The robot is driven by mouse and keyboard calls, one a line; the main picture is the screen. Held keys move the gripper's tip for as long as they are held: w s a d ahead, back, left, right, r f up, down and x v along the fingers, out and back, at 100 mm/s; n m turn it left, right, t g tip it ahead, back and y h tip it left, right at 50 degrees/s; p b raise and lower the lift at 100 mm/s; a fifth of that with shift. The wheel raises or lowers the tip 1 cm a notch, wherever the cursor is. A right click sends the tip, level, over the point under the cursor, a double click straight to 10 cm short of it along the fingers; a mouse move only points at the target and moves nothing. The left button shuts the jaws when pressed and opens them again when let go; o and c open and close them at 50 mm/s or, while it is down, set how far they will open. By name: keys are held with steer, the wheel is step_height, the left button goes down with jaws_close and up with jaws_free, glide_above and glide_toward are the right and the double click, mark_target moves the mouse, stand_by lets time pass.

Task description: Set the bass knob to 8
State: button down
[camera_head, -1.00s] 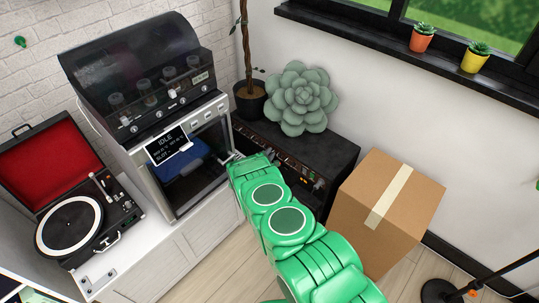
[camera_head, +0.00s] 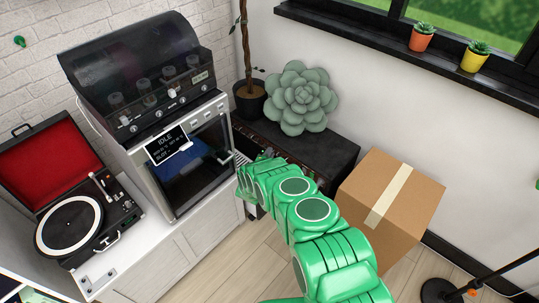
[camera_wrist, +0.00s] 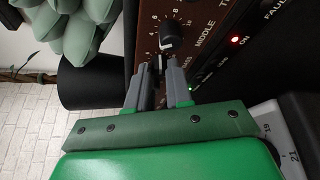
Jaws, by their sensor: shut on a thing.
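The amplifier (camera_head: 330,149) is a black cabinet in the corner, with a brown control panel (camera_wrist: 205,15) on its front. In the wrist view a black knob (camera_wrist: 173,33) stands beside the printed word MIDDLE, with a number scale around it. The partly covered BASS label is just below, by my fingertips. My gripper (camera_wrist: 162,68) has its grey fingers close together at the panel, shut on the bass knob. That knob is mostly hidden between the fingertips, so its setting cannot be read. In the head view my green arm covers the gripper and much of the panel.
An oven-like machine (camera_head: 195,165) with an IDLE screen stands close left of my arm. A cardboard box (camera_head: 390,205) stands to the right. A grey-green succulent-shaped cushion (camera_head: 300,97) and a plant pot (camera_head: 249,101) are behind. A red light (camera_wrist: 235,40) glows on the panel.

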steer(key=shift+d, duration=0.1)
stand_by(0.3)
steer(key=c, duration=1)
jaws_free()
steer(key=shift+s, duration=0.1)
steer(key=shift+v, duration=3.8)
